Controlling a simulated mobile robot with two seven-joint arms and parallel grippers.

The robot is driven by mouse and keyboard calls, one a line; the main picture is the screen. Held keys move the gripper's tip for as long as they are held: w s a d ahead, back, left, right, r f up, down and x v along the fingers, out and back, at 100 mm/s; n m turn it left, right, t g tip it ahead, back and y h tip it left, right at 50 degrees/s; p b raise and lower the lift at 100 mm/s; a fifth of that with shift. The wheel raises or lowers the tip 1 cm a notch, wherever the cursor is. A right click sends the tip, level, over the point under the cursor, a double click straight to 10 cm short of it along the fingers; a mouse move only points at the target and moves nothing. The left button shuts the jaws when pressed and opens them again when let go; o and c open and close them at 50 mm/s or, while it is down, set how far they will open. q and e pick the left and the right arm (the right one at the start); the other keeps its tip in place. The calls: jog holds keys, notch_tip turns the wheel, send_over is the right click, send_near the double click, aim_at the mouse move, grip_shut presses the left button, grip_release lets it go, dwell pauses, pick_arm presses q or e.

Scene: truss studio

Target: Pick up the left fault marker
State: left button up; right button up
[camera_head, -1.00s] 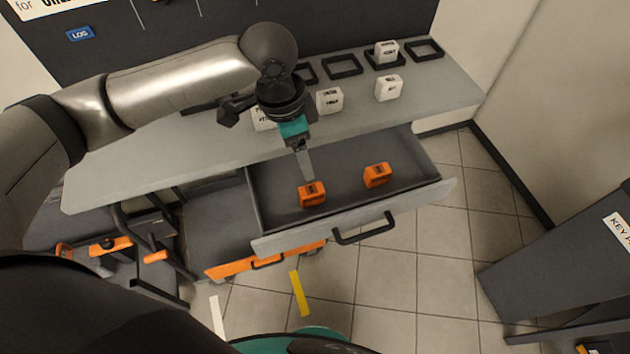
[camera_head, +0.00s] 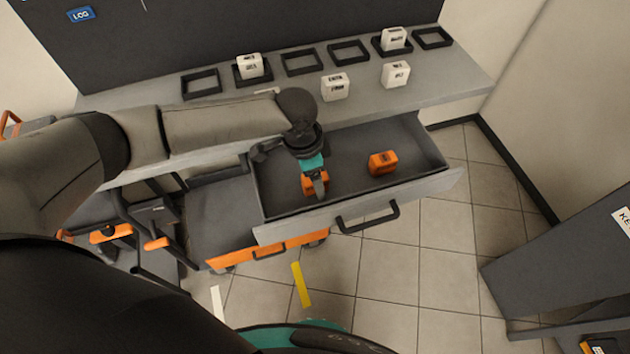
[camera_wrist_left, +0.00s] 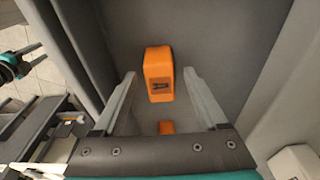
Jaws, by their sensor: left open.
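The left fault marker (camera_head: 314,183) is an orange block on the floor of the open drawer. My left gripper (camera_head: 318,188) is low over it and hides part of it in the head view. In the left wrist view the marker (camera_wrist_left: 158,75) shows between the two open fingers (camera_wrist_left: 158,80), with a gap on each side. The fingers are not closed on it. A second orange marker (camera_head: 383,163) lies to the right in the drawer.
The drawer's front wall (camera_head: 420,197) with a black handle is close to my left gripper. White blocks (camera_head: 335,87) and black frames (camera_head: 302,62) stand on the grey tabletop behind. A cart with orange trim (camera_head: 232,258) is below left. The drawer floor between the markers is clear.

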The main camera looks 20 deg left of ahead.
pick_arm(q)
jog(key=shift+c, duration=0.2)
grip_shut()
dwell(0.5)
